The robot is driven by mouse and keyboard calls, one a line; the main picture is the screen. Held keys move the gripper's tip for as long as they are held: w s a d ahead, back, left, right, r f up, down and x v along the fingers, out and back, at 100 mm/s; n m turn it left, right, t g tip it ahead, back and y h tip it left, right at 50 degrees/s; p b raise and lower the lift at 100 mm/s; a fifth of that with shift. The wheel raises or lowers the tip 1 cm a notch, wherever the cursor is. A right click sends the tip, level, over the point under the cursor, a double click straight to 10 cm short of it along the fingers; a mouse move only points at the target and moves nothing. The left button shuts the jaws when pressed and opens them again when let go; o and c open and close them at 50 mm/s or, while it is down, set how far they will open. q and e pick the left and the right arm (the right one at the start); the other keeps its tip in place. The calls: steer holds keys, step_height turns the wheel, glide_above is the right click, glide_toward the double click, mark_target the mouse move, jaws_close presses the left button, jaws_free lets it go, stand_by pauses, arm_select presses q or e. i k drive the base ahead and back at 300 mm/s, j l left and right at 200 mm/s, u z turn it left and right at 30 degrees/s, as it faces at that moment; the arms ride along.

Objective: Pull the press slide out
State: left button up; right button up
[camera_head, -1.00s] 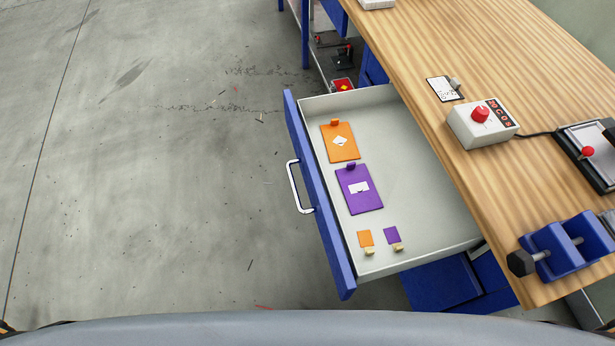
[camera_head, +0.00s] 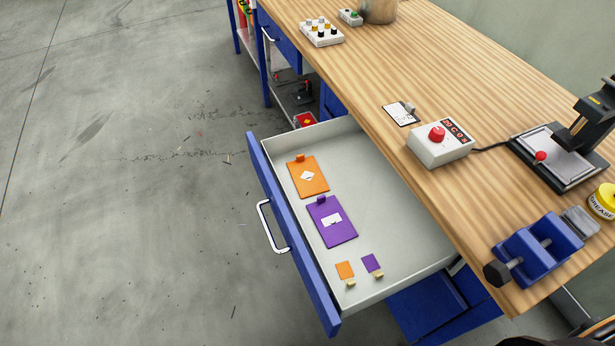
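The press (camera_head: 592,118) stands at the right on the wooden bench, only partly in view. Its slide (camera_head: 556,158) is a flat grey plate with a red knob (camera_head: 540,156) at its near left edge, lying on a dark base. I cannot tell how far the slide sits in the press. Neither of my grippers is in view. A small dark piece shows at the bottom right edge, too little to identify.
A blue drawer (camera_head: 297,235) stands open, holding orange and purple plates and small tags. On the bench (camera_head: 455,85) are a control box (camera_head: 440,143) with a red knob, a blue vise (camera_head: 535,250), a yellow grease tin (camera_head: 603,201) and a button box (camera_head: 321,32). The floor at left is clear.

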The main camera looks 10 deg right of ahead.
mark_target(568, 168)
steer(key=z, duration=1.8)
steer(key=l+u, duration=0.8)
